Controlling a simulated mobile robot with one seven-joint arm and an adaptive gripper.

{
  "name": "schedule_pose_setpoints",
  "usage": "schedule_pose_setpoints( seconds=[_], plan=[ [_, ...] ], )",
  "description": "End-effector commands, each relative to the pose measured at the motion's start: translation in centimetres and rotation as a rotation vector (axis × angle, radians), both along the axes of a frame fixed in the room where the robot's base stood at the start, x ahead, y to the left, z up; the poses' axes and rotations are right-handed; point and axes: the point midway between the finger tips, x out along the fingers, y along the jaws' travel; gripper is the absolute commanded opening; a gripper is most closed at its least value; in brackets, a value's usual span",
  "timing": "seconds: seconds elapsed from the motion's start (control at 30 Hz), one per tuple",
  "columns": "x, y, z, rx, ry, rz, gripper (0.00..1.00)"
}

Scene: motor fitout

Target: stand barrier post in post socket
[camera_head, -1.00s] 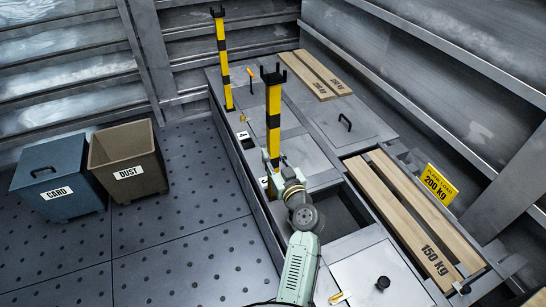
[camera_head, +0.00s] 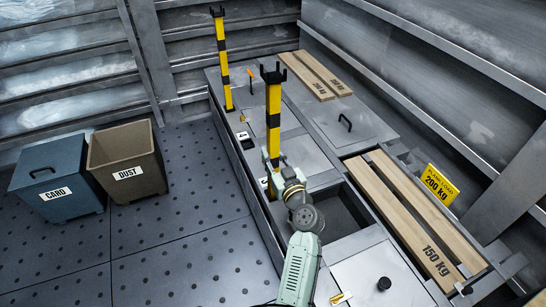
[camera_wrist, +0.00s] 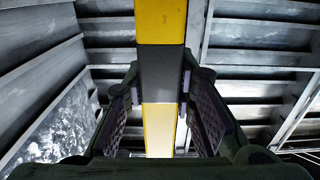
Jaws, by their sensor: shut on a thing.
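A yellow and black barrier post (camera_head: 273,108) with a forked black top stands upright in the middle of the head view. My gripper (camera_head: 271,167) is shut on its lower part. In the wrist view the post (camera_wrist: 158,60) runs between the two fingers of my gripper (camera_wrist: 158,105). The post's foot is hidden behind my gripper and wrist, so I cannot tell whether it touches a socket. A second, similar post (camera_head: 222,65) stands upright at the back left of the grey deck. No post socket shows clearly.
A grey deck (camera_head: 290,120) has an open dark recess (camera_head: 345,208) right of my gripper. Planks (camera_head: 415,215) lie at the right, with a yellow load sign (camera_head: 438,184). A blue card bin (camera_head: 57,175) and brown dust bin (camera_head: 125,160) stand left. The floor between is clear.

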Motion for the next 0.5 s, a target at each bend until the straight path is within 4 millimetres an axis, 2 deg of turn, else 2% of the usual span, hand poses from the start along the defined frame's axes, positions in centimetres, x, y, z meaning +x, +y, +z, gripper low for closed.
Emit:
schedule_pose_setpoints(
  seconds=[0.5],
  plan=[
    [0.02, -0.02, -0.07, 0.0, -0.004, -0.001, 0.0]
  ],
)
